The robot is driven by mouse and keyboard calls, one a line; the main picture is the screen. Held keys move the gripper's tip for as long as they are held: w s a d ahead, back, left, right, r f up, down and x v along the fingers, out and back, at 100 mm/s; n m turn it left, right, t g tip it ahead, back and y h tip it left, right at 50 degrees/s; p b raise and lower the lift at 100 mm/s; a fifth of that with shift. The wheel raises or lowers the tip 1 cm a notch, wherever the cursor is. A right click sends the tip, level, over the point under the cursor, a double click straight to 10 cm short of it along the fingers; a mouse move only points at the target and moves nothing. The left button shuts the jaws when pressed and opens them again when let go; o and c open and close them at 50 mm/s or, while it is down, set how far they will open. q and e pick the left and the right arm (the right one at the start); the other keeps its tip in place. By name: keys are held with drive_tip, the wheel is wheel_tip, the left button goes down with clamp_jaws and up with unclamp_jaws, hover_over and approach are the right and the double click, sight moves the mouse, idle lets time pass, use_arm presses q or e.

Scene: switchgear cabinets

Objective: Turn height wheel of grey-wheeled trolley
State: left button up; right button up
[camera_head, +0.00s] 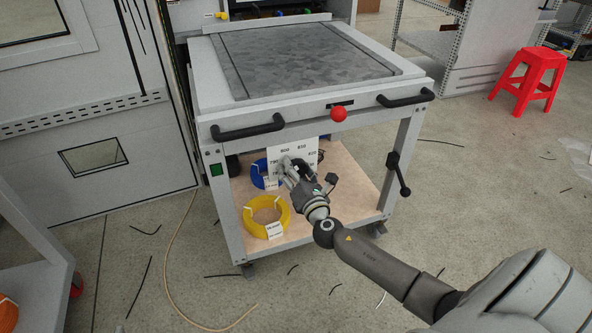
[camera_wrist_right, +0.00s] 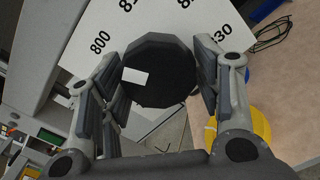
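The trolley (camera_head: 222,122) has a pale grey frame, a dark grey top plate, two black handles and a wooden lower shelf. A white number plate (camera_head: 300,150) hangs under its front edge; in the right wrist view the plate (camera_wrist_right: 105,20) shows 800 and 830. A black many-sided wheel (camera_wrist_right: 160,90) with a white mark sits before it. My right gripper (camera_head: 305,175) is at the plate and hides the wheel in the head view. Its fingers (camera_wrist_right: 160,80) stand on either side of the wheel, close to its rim; contact is unclear. My left gripper is out of view.
A red ball knob (camera_head: 338,114) sits above the gripper. A black crank (camera_head: 398,172) is on the right leg. Yellow (camera_head: 252,222) and blue (camera_head: 256,174) coils lie on the shelf. A red stool (camera_head: 530,77) stands right; cable scraps lie on the floor.

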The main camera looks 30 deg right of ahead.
drive_tip(key=shift+o, duration=0.9)
drive_tip(key=shift+r, duration=0.1)
drive_tip(key=v, duration=1.2)
